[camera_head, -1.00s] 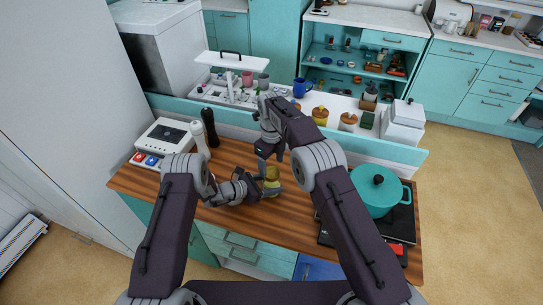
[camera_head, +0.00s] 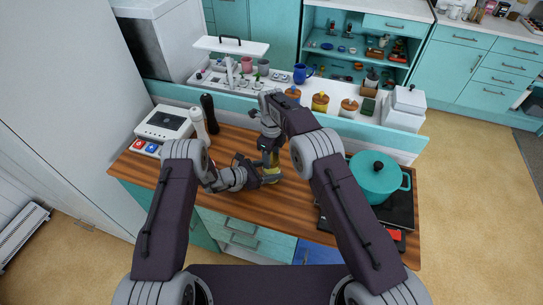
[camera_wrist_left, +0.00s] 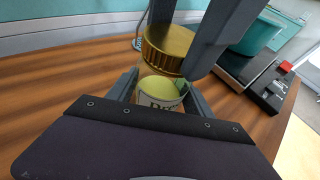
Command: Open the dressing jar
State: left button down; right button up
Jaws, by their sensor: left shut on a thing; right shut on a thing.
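The dressing jar (camera_head: 272,178) is a small yellowish jar on the wooden counter, mostly covered by my grippers in the head view. In the left wrist view the jar body (camera_wrist_left: 157,90) shows pale yellow contents and a white label, below a ribbed gold lid (camera_wrist_left: 167,50). My left gripper (camera_head: 266,177) comes from the left and is shut around the jar body, a finger on each side (camera_wrist_left: 158,98). My right gripper (camera_head: 269,160) reaches down from above and is shut on the lid, its grey fingers on both sides. I cannot tell whether the lid still touches the rim.
A teal pot (camera_head: 378,178) stands on the dark hob at the right. Black and white mills (camera_head: 209,113) and a white appliance (camera_head: 164,123) are at the left. A raised ledge behind holds jars and a white canister (camera_head: 405,107). The counter's front is clear.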

jog(key=n, duration=2.2)
jog(key=shift+r+n, duration=0.1)
jog(key=shift+n, duration=0.3)
jog(key=n, duration=0.6)
jog(key=shift+n, duration=0.4)
jog(key=n, duration=0.9)
jog(key=shift+n, duration=0.4)
jog(key=n, duration=1.2)
jog(key=shift+r, duration=0.2)
jog(key=shift+r, duration=0.95)
